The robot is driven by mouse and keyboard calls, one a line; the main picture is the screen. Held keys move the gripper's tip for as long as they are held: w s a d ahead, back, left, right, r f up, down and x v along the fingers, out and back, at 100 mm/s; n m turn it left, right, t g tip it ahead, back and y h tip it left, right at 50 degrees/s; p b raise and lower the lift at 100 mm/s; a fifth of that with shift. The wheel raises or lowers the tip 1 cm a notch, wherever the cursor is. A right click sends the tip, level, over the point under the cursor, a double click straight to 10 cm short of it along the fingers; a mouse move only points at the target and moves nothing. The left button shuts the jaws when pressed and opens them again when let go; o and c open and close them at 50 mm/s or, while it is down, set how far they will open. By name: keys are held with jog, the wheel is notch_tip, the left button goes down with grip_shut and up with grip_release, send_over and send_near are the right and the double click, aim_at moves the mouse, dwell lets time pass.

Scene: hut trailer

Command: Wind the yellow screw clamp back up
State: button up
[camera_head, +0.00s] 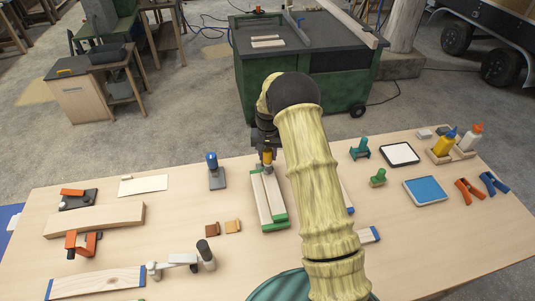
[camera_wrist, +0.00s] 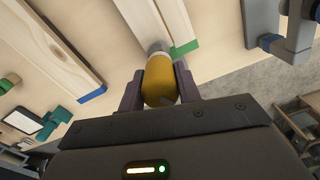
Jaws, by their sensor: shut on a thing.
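The yellow screw clamp's rounded yellow handle (camera_wrist: 159,80) sits between my gripper's dark fingers in the wrist view, with a grey metal collar beyond it. The handle also shows small in the head view (camera_head: 267,158), at the far end of two pale boards with green ends (camera_head: 269,203). My gripper (camera_head: 267,163) comes down from above and is shut on the handle. In the wrist view my gripper (camera_wrist: 160,88) has one finger on each side of it. The clamp's frame and lower jaw are mostly hidden, and I cannot tell how far the screw is wound.
A blue-handled clamp (camera_head: 212,168) stands left of the boards. A board with orange clamps (camera_head: 94,219) lies at the left. My arm hides the table's middle.

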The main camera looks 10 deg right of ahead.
jog(key=shift+n, duration=0.3)
jog(key=shift+n+b, duration=0.9)
jog(key=shift+n, duration=0.3)
jog(key=n+b, duration=0.1)
jog(key=n, duration=0.2)
jog(key=n+b, duration=0.1)
jog(key=n, duration=0.6)
jog(key=shift+w+n, duration=0.1)
jog(key=shift+n, duration=0.3)
jog(key=n, duration=0.6)
jog(key=shift+r, duration=0.1)
jog(key=n+p, duration=0.1)
jog(key=n, duration=0.5)
jog(key=shift+p, duration=0.3)
